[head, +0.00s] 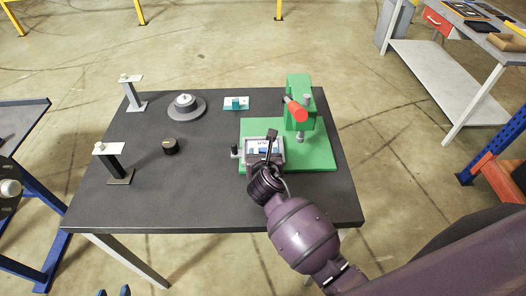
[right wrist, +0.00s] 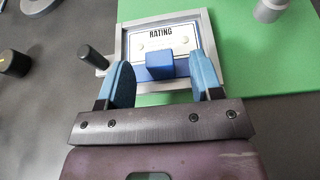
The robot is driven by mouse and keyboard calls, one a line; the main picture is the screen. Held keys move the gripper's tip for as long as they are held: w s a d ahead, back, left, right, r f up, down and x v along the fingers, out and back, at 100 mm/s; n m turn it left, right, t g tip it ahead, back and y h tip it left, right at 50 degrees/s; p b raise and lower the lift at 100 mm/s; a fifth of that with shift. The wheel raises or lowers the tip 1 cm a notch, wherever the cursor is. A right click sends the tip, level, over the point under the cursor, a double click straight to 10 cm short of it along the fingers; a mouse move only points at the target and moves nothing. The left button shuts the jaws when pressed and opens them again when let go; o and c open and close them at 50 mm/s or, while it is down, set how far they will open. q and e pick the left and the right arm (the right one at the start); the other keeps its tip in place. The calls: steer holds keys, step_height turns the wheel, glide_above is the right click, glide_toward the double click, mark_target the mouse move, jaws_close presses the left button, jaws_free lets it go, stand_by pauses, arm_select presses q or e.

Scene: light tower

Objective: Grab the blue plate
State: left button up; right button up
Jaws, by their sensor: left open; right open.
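A white plate marked "RATING" (right wrist: 178,38) with a blue block handle (right wrist: 160,65) on its face lies in a grey frame (right wrist: 120,45) on the green base. In the head view the plate (head: 263,144) is partly hidden by my right gripper (head: 264,157). My right gripper (right wrist: 162,78) is open, with one blue finger on each side of the blue handle and visible gaps between. A second white plate with a teal block (head: 236,103) lies at the back of the table. My left gripper (head: 114,292) shows only its blue fingertips at the bottom edge, open and empty.
A green press (head: 299,92) with a red handle stands behind and right of the frame. A black-knobbed lever (right wrist: 92,56) sticks out left of the frame. A round grey dial (head: 185,104), a black knob (head: 170,146) and two stands are farther left. The table's front left is clear.

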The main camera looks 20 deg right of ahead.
steer(key=shift+x, duration=1.4)
jaws_close()
